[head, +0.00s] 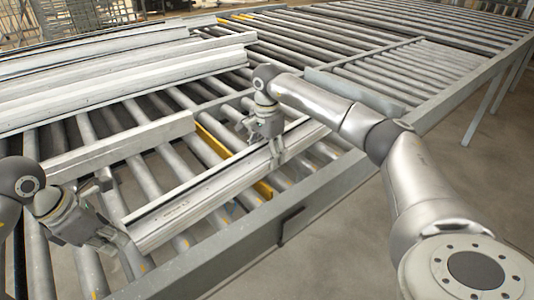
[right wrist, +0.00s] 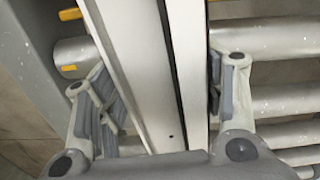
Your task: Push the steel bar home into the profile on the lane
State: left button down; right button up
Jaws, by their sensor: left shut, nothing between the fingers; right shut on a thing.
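The profile (head: 200,195) is a long, light-grey metal length lying diagonally on the lane's rollers. A dark slot runs along its top; the right wrist view shows the profile (right wrist: 135,70) with this slot close up. My right gripper (head: 278,157) is shut across the profile towards its far part, one finger on each side. My left gripper (head: 112,238) is shut and empty, low beside the profile's near end. I cannot tell whether it touches that end. I cannot make out the steel bar separately from the profile; any part inside the slot is hidden.
A stack of long profiles (head: 120,75) lies at the back left. A shorter light-grey beam (head: 125,148) lies across the rollers behind the lane. The conveyor's side rail (head: 250,240) runs along the front. Bare rollers (head: 440,65) fill the far right.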

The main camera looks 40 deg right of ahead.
pick_arm(q)
jog(key=v, duration=1)
jog(key=shift+a, duration=0.4)
pick_arm(e)
jog(key=o, duration=1.9)
notch_tip(320, 180, up, 12)
jog(key=shift+r, duration=0.1)
